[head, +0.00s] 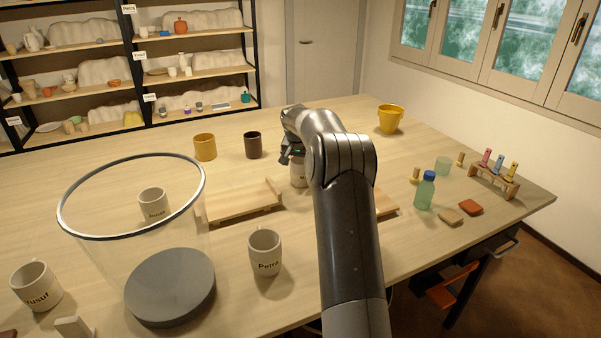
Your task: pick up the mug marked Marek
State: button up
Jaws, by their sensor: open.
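No mug in view can be read clearly as Marek. A pale mug (298,174) stands near the table's middle beside a wooden board, partly hidden by my arm, with only the start of its lettering showing. Another pale mug (154,204) shows through a clear cylinder, its lettering too small to read. A mug marked Petra (265,254) and one marked Yusuf (36,287) stand nearer the front. My gripper (288,157) is open by the upper left of the half-hidden mug; whether it touches it I cannot tell.
The clear cylinder (132,235) with a grey base stands at front left. A wooden board (238,205) lies mid-table. An ochre mug (205,147), a dark cup (253,145) and a yellow bucket (390,118) stand farther back. A green bottle (425,190) stands at right.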

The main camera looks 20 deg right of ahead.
jog(key=c, duration=1.2)
jog(key=shift+r, duration=0.1)
